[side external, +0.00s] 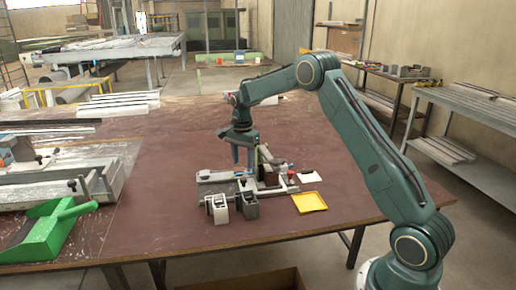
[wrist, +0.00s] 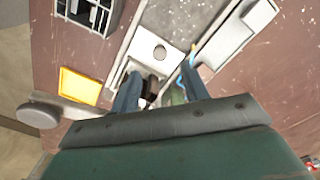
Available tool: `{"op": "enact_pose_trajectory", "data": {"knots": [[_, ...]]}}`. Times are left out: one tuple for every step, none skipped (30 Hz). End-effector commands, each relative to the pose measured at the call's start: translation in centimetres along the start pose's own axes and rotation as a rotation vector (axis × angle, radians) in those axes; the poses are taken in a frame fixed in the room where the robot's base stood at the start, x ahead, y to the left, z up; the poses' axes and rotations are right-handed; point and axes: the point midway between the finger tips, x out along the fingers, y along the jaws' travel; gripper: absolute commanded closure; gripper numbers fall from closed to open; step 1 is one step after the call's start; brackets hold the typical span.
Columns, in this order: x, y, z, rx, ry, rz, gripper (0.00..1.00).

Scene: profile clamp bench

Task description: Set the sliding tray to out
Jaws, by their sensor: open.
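The grey clamp fixture (side external: 215,177) lies on the brown bench, with rails, dark blocks and small red and blue parts. In the wrist view its pale rail (wrist: 235,35) runs up to the right. A light grey plate with a round mark (wrist: 148,50) lies beside the rail. I cannot tell for sure which part is the sliding tray or how far out it is. My gripper (side external: 244,163) points down over the fixture, its fingers apart. In the wrist view the gripper (wrist: 160,90) has a dark part and a blue piece between and beyond its fingers; contact is unclear.
A shallow yellow tray (side external: 309,202) and a white card (side external: 308,177) lie right of the fixture. A green dustpan (side external: 50,228) is at far left. The bench is clear between.

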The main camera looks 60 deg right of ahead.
Motion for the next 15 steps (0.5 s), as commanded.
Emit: {"op": "enact_pose_trajectory", "data": {"knots": [[1.0, 0.1, 0.0, 0.0, -0.002, 0.005, 0.55], [1.4, 0.1, 0.0, 0.0, -0.002, 0.004, 0.55], [2.0, 0.1, 0.0, 0.0, -0.001, 0.004, 0.55], [2.4, 0.1, 0.0, 0.0, -0.001, 0.004, 0.55], [2.9, 0.1, 0.0, 0.0, -0.001, 0.003, 0.55], [3.4, 0.1, 0.0, 0.0, -0.001, 0.004, 0.55], [3.8, 0.1, 0.0, 0.0, -0.001, 0.004, 0.55], [4.1, 0.1, 0.0, 0.0, -0.001, 0.003, 0.55], [4.6, 0.1, 0.0, 0.0, -0.001, 0.003, 0.55], [4.9, 0.1, 0.0, 0.0, -0.001, 0.003, 0.55], [5.2, 0.1, 0.0, 0.0, -0.001, 0.004, 0.55], [5.5, 0.1, 0.0, 0.0, -0.001, 0.003, 0.55], [5.7, 0.1, 0.0, 0.0, -0.001, 0.002, 0.55], [5.8, 0.0, 0.0, 0.0, 0.0, 0.001, 0.55], [6.0, 0.0, 0.0, 0.0, 0.0, 0.001, 0.55]]}}
